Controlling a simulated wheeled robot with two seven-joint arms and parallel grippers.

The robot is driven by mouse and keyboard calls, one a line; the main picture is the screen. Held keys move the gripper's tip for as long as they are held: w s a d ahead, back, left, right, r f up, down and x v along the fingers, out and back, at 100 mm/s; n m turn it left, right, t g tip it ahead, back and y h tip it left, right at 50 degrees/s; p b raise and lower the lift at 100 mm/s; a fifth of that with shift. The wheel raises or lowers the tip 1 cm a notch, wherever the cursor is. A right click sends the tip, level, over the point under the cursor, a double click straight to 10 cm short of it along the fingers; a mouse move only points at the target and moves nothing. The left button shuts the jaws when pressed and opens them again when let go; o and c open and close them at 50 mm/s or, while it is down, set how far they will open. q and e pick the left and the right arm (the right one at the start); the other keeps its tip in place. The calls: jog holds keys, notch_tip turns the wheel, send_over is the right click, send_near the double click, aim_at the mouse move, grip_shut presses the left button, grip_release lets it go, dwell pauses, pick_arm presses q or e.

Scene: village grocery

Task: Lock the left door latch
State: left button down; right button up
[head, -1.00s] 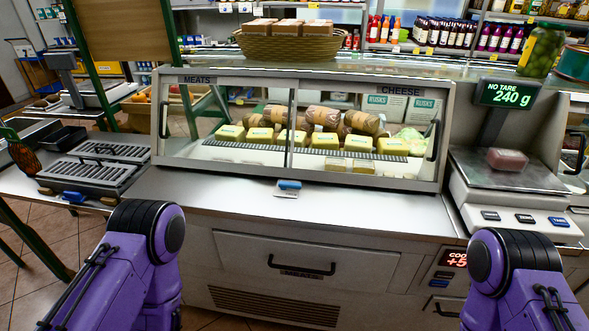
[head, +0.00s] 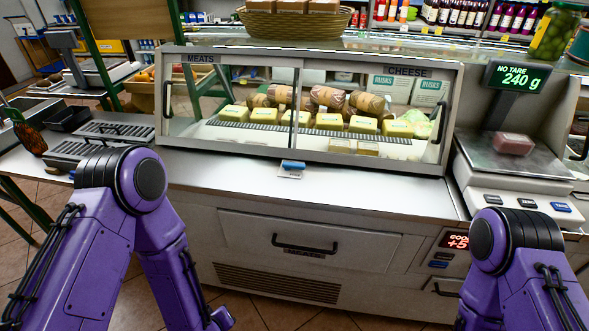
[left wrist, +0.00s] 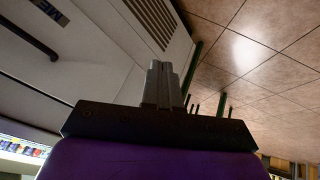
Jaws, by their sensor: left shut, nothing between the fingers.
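The glass display case has a left sliding door (head: 232,98) and a right sliding door (head: 375,110), both closed as far as I can tell. A small blue tab on a white plate (head: 291,168) sits at the case's lower front edge, near where the doors meet; I cannot tell for sure that it is the latch. In the left wrist view my left gripper (left wrist: 162,70) is shut and empty, low in front of the counter's vent grille (left wrist: 152,20). In the head view my left arm hangs down and its fingers do not show. My right gripper is out of frame.
A steel counter runs along the case, with a drawer handle (head: 305,248) below. A scale (head: 515,165) holding a package stands right. Slotted trays (head: 100,140) lie left. A basket (head: 295,20) stands on top of the case. Tiled floor is free at lower left.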

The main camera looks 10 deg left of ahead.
aim_at(296, 168)
pick_arm(q)
jog(key=w+d+r+n+t+h, duration=0.1)
jog(key=w+d+r+n+t, duration=0.3)
jog(key=w+d+r+n, duration=0.3)
jog(key=w+d+r+n+t+h, duration=0.1)
jog(key=w+d+r+n+t, duration=0.3)
jog(key=w+r+n, duration=1.1)
jog(key=w+d+n, duration=0.1)
jog(key=d+n, duration=0.2)
jog(key=n, duration=0.1)
jog(key=shift+r+n+p, duration=0.15)
jog(key=shift+n+p, duration=0.15)
jog(key=shift+n, duration=0.1)
jog(key=shift+w, duration=0.1)
jog(key=p+x, duration=0.1)
jog(key=x, duration=0.3)
jog(key=p+x, duration=0.1)
jog(key=x, duration=0.4)
jog(key=r+p+x, duration=0.1)
jog(key=x, duration=0.3)
jog(key=shift+w+d+f+p, duration=0.1)
jog(key=shift+w+p, duration=0.25)
jog(key=shift+w, duration=0.15)
jog(key=shift+f, duration=0.1)
